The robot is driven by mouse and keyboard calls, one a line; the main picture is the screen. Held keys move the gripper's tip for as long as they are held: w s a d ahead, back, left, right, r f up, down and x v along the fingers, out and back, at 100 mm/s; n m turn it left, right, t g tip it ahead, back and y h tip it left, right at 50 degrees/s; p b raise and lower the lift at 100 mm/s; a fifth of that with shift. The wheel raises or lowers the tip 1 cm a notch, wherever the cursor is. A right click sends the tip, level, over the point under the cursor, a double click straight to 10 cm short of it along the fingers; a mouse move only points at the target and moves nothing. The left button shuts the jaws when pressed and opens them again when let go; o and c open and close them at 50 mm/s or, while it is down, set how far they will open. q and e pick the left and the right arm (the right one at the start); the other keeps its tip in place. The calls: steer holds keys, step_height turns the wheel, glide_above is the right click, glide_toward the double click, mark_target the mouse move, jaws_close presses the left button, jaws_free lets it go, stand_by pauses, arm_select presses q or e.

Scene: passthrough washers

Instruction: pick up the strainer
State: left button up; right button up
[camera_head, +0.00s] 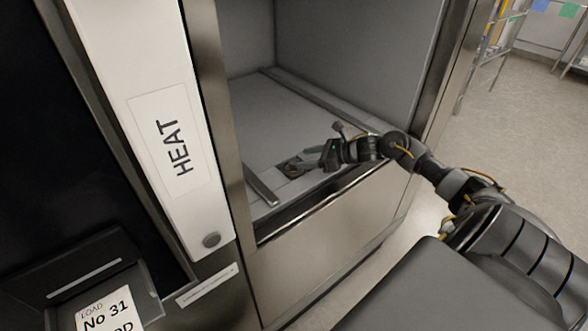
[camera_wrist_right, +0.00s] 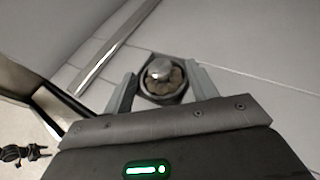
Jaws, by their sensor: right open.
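The strainer (camera_wrist_right: 160,78) is a small round metal piece with a shiny knob at its middle, set in a dark recess in the washer floor. In the head view it shows as a small dark spot (camera_head: 291,168) at the tips of my right gripper (camera_head: 305,163). In the right wrist view my right gripper (camera_wrist_right: 162,90) is open, with one finger on each side of the strainer. Whether the fingers touch it I cannot tell. My left gripper is in neither view.
The washer chamber has a light grey floor (camera_head: 275,115) with a metal rail (camera_head: 262,188) left of the strainer. The front sill (camera_head: 330,188) lies below my right arm. A white panel marked HEAT (camera_head: 170,140) stands to the left. Open floor (camera_head: 520,100) lies to the right.

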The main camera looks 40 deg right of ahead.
mark_target(295, 161)
steer(key=shift+w+a+f, duration=0.1)
steer(key=shift+w+a, duration=0.1)
steer(key=shift+w, duration=0.05)
steer(key=p+x, duration=0.1)
steer(key=x, duration=0.2)
steer(key=shift+w+a+f+p, duration=0.2)
steer(key=shift+f+p, duration=0.1)
steer(key=shift+p, duration=0.1)
steer(key=shift+w+a+f, duration=0.15)
steer(key=shift+w+f, duration=0.05)
steer(key=shift+w, duration=0.05)
steer(key=shift+w+a+f, duration=0.1)
steer(key=shift+f, duration=0.05)
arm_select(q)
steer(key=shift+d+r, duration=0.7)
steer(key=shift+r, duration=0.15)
arm_select(e)
steer(key=c, duration=1.1)
